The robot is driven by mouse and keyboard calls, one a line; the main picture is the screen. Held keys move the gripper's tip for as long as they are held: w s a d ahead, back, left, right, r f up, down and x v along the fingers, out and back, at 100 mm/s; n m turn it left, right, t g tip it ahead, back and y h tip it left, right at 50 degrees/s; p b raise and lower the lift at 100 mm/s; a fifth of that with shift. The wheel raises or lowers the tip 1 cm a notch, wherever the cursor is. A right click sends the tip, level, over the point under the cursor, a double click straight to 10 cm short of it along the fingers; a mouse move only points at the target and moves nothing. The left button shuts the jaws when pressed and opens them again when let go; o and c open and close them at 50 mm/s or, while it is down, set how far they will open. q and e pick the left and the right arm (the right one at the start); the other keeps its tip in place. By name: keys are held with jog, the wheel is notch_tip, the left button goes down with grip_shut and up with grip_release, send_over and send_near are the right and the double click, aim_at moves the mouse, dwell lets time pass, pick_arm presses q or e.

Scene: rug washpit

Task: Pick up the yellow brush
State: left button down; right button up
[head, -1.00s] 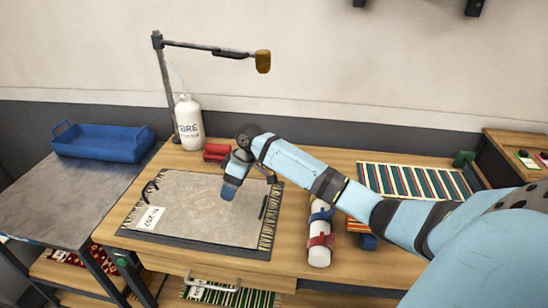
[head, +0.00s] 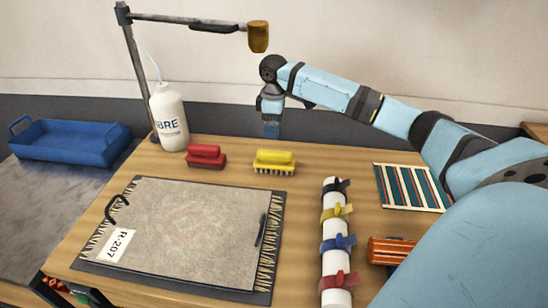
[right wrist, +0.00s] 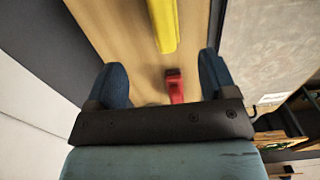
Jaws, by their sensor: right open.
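The yellow brush (head: 274,157) lies bristles down on the wooden table, behind the rug sample's back right corner. My right gripper (head: 271,130) is in the air above and behind it, pointing down, apart from it. In the right wrist view, the open fingers (right wrist: 163,80) are wide apart and empty. The yellow brush (right wrist: 164,22) shows beyond the fingertips at the top of that view, with the red brush (right wrist: 174,84) between the fingers lower down. My left gripper is not in view.
The red brush (head: 206,156) lies left of the yellow one, by a white bottle (head: 168,115). A lamp-like arm (head: 258,37) overhangs the back. The grey rug (head: 185,225) fills the front. A white roll with coloured straps (head: 335,260) lies to the right.

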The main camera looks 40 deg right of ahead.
aim_at(275, 152)
notch_tip(275, 152, down, 7)
jog(key=shift+s+a+f, duration=0.1)
jog(key=shift+f, duration=0.75)
jog(key=f, duration=0.4)
jog(key=shift+s+f+b, duration=0.15)
jog(key=shift+s+b, duration=0.05)
jog(key=shift+b, duration=0.2)
jog(key=shift+c, duration=1.3)
jog(key=c, duration=0.8)
jog(key=shift+r, duration=0.3)
notch_tip(275, 152, up, 9)
jog(key=shift+r+p, duration=0.1)
jog(key=shift+p, duration=0.3)
jog(key=shift+r, duration=0.15)
